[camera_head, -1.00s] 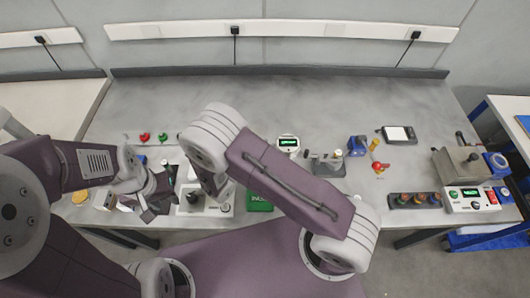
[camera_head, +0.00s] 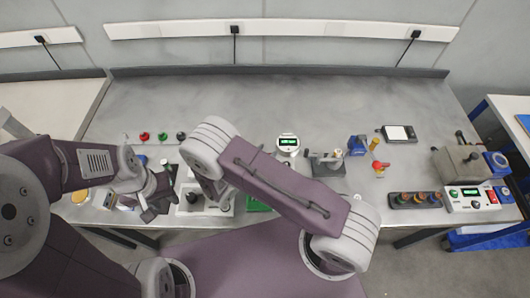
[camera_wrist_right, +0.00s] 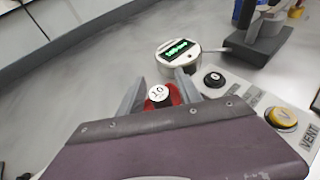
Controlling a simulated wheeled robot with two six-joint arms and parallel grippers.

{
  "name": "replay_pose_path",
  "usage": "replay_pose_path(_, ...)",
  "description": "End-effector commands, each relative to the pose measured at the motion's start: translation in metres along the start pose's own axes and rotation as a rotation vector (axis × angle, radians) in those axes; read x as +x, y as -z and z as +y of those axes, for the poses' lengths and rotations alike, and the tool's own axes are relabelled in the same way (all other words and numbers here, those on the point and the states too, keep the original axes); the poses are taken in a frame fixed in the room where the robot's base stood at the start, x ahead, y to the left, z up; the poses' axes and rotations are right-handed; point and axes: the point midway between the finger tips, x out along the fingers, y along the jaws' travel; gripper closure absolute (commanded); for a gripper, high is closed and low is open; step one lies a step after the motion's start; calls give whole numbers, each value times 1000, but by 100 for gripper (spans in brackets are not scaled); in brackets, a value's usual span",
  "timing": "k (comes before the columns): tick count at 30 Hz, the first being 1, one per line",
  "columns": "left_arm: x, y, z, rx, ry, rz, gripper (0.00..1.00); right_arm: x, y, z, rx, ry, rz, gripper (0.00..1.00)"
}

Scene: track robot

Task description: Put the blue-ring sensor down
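No blue ring can be made out with certainty in either view. A small white and blue piece (camera_head: 164,162) stands beside my left gripper (camera_head: 161,194); it is too small to identify. The left gripper is low over the front left of the bench, its dark fingers apart, with nothing clear between them. My right gripper (camera_wrist_right: 160,88) shows in the right wrist view. A red-ringed piece with a white cap marked 10 (camera_wrist_right: 158,93) is between its fingers; I cannot tell whether they grip it. In the head view my right arm hides that gripper.
A round gauge (camera_head: 288,143) with a green display stands mid-bench. A panel marked VENT (camera_wrist_right: 290,122) is beside the right gripper. Red (camera_head: 145,136), green (camera_head: 162,136) and black (camera_head: 181,136) pieces stand in a row. A rack (camera_head: 415,200) and a control box (camera_head: 472,199) are right. The back of the bench is clear.

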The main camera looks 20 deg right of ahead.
Motion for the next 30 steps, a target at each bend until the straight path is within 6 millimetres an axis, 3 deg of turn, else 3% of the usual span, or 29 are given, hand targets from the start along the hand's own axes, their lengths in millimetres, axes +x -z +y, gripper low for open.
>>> replay_pose_path(8, -4, 0, 0, 0, 0, 0, 64, -4, -4, 1, 0, -2, 0, 59)
replay_pose_path(21, 9, -1, 0, 0, 0, 0, 64, -98, -2, 1, 2, -5, 1, 59)
replay_pose_path(25, 10, -1, 0, 0, 0, 0, 64, -115, -3, 0, 1, -2, 1, 59)
replay_pose_path(30, 10, -1, 0, 0, 0, 0, 64, -122, -3, 0, 1, 1, 0, 59)
